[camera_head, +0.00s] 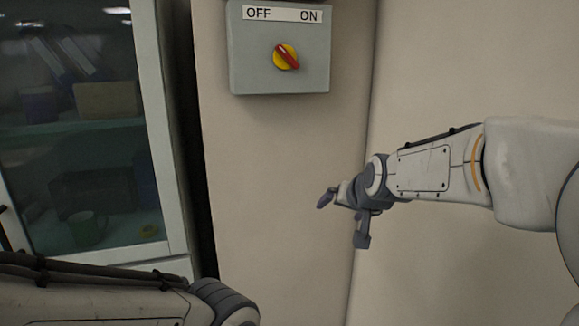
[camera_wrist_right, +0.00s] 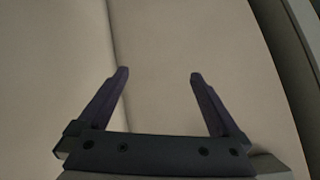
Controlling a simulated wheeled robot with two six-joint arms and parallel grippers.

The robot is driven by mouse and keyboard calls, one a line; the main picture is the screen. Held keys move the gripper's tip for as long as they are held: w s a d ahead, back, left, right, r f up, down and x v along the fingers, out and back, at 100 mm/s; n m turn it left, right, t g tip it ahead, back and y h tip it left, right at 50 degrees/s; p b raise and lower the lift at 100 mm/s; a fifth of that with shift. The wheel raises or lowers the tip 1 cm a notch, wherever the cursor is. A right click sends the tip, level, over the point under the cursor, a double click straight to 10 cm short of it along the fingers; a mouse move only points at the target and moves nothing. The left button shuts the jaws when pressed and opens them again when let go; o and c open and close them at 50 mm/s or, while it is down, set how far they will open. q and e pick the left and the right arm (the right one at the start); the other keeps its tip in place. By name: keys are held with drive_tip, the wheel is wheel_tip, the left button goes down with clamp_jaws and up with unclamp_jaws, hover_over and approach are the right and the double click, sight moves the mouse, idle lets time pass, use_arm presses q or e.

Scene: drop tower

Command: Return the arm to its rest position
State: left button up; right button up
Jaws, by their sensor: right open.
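My right arm (camera_head: 425,168) comes in from the right in the head view. Its gripper (camera_head: 343,217) is in front of the beige wall, below and to the right of the switch box. The right wrist view shows the gripper (camera_wrist_right: 158,82) with its two fingers spread apart and nothing between them. Part of my left arm (camera_head: 110,300) crosses the lower left corner of the head view. The left gripper is not seen.
A grey switch box (camera_head: 280,84) marked OFF and ON hangs on the beige wall (camera_head: 290,180). Its red handle (camera_head: 287,56) on a yellow disc tilts towards the upper left, on the OFF side. A glass-fronted cabinet (camera_head: 160,130) stands at the left.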

drive_tip(key=s+d+f+n+g+h, duration=0.1)
drive_tip(key=s+d+f+g, duration=0.3)
drive_tip(key=s+f, duration=0.65)
drive_tip(key=s+d+f+n+g+h, duration=0.1)
drive_tip(key=s+d+f+n+g, duration=0.15)
drive_tip(key=s+f, duration=0.8)
drive_tip(key=s+a+r+n+g, duration=0.1)
drive_tip(key=s+a+r+n, duration=0.2)
drive_tip(key=s+a, duration=0.3)
drive_tip(key=s+a+r+n+g+y, duration=0.1)
drive_tip(key=s+a+r+n+g, duration=0.1)
drive_tip(key=s+a, duration=0.5)
drive_tip(key=shift+s+a+r+n, duration=0.15)
drive_tip(key=shift+s+r+n, duration=0.3)
drive_tip(key=shift+r+n, duration=0.3)
